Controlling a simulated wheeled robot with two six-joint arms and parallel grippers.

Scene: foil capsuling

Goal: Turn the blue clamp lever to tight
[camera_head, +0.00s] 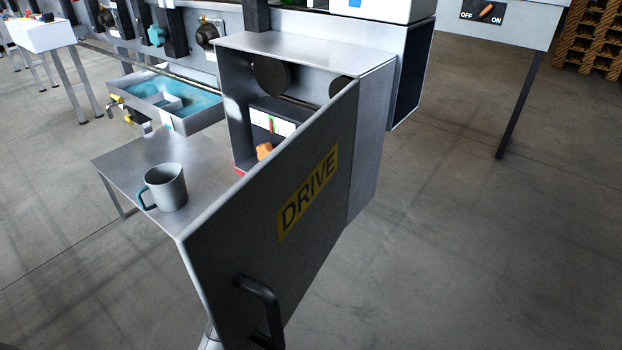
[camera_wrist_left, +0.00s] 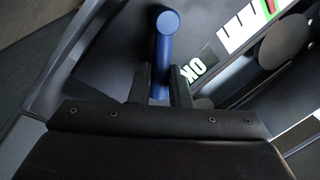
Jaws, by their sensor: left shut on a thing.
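In the left wrist view the blue clamp lever (camera_wrist_left: 164,45) shows as a blue bar with a round end. My left gripper (camera_wrist_left: 161,78) is shut on it, with one dark finger on each side of the bar. The round end stands out beyond the fingertips. In the head view the lever and my left gripper are not visible; the open grey door marked DRIVE (camera_head: 235,235) covers much of the cabinet (camera_head: 305,52). My right gripper is in neither view.
A gauge strip with green and red (camera_head: 272,123) and an orange knob (camera_head: 264,151) are inside the cabinet. A grey mug (camera_head: 168,188) stands on the side shelf (camera_head: 120,163).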

